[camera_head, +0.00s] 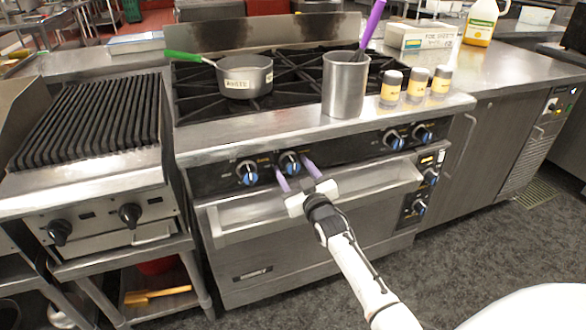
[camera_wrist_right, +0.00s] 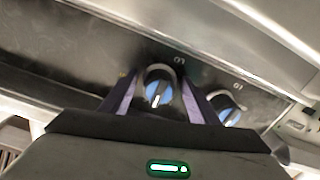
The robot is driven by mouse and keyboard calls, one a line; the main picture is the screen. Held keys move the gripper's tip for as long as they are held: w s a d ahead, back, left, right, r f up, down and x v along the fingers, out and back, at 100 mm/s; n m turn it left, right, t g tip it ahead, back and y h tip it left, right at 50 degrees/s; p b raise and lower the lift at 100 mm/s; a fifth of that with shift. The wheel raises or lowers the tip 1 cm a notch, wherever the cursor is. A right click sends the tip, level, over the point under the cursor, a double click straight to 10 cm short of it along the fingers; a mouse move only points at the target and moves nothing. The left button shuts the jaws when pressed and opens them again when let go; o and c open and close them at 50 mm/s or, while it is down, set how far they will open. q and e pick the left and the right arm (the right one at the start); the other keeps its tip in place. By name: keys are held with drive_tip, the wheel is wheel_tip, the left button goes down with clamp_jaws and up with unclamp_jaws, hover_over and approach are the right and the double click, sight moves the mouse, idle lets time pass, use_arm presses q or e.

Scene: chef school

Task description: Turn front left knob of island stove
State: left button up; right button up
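The island stove's front panel (camera_head: 345,147) carries black knobs with blue faces. At its left end are the far left knob (camera_head: 247,172) and the second knob from the left (camera_head: 290,163). My right gripper (camera_head: 294,171) is open, with its purple fingers pointing at the panel on either side of the second knob. In the right wrist view that knob (camera_wrist_right: 158,95) lies between the fingers (camera_wrist_right: 158,103), with gaps on both sides, its white mark near upright. Another knob (camera_wrist_right: 228,108) shows just outside the right finger. My left gripper is not in view.
A green-handled saucepan (camera_head: 245,78) and a tall steel pot (camera_head: 345,85) stand on the stove, with several yellow-labelled shakers (camera_head: 415,84) to the right. A ribbed grill (camera_head: 92,120) adjoins on the left. The oven handle ledge (camera_head: 360,184) runs below the knobs.

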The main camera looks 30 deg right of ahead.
drive_tip(key=p+v, duration=0.1)
drive_tip(key=v, duration=0.9)
drive_tip(key=shift+s, duration=0.15)
idle(0.4)
drive_tip(key=s+a+f+n+g+y, duration=0.1)
drive_tip(key=s+a+f+g+y, duration=0.2)
drive_tip(key=s+a+f, duration=0.6)
drive_tip(key=s+a+f+n+g+y, duration=0.1)
drive_tip(key=s+a+f+g+y, duration=0.3)
drive_tip(key=s+a+f, duration=0.5)
drive_tip(key=s+a+g+p, duration=0.1)
drive_tip(key=s+a, duration=0.3)
drive_tip(key=s, duration=0.4)
drive_tip(key=shift+s+a+f+g, duration=0.2)
drive_tip(key=shift+a+f+g, duration=0.05)
drive_tip(key=shift+g, duration=0.15)
